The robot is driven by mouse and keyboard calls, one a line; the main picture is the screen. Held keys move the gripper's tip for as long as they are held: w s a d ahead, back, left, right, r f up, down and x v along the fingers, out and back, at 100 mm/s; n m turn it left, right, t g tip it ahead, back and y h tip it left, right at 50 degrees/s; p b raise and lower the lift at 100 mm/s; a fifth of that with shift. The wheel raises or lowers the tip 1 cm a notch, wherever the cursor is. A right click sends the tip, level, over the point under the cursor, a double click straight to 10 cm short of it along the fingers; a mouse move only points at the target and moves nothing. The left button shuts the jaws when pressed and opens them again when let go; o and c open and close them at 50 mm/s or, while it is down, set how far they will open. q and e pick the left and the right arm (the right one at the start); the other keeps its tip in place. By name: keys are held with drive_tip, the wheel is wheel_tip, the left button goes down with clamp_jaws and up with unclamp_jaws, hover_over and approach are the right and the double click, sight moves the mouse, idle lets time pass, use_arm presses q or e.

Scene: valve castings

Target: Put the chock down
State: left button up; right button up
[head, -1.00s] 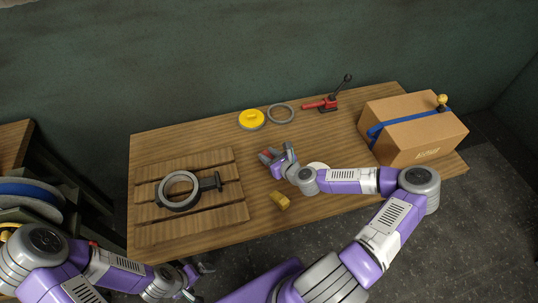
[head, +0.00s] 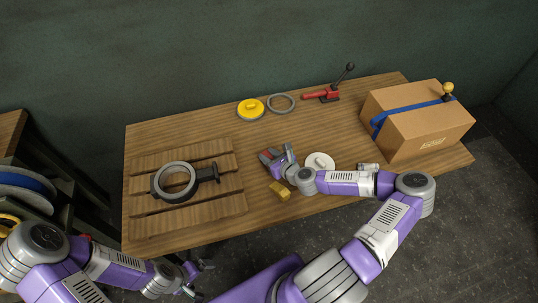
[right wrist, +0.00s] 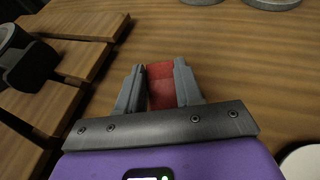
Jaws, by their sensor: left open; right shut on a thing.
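The chock is a red block (right wrist: 160,85) held between the two grey fingers of my right gripper (right wrist: 159,88) in the right wrist view. In the head view my right gripper (head: 271,158) is over the middle of the table, right of the slatted pallet, with a bit of red showing at its fingers. The chock appears low over the wood; I cannot tell whether it touches. My left gripper (head: 196,278) is open and empty, off the table's front edge at the lower left.
The wooden pallet (head: 215,207) holds a dark valve body (head: 174,181). A yellow disc (head: 250,109), grey ring (head: 280,103) and red toggle clamp (head: 321,96) stand behind. A brass piece (head: 280,191) and white disc (head: 319,162) are near my right gripper. A strapped carton (head: 430,130) is at right.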

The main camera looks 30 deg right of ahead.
drive_tip(key=shift+f, duration=0.25)
idle(0.4)
drive_tip(key=o, duration=1.1)
drive_tip(key=shift+o, duration=0.2)
drive_tip(key=shift+s, duration=0.1)
drive_tip(key=p+v, duration=0.1)
drive_tip(key=v, duration=0.6)
drive_tip(key=shift+s+r, duration=0.2)
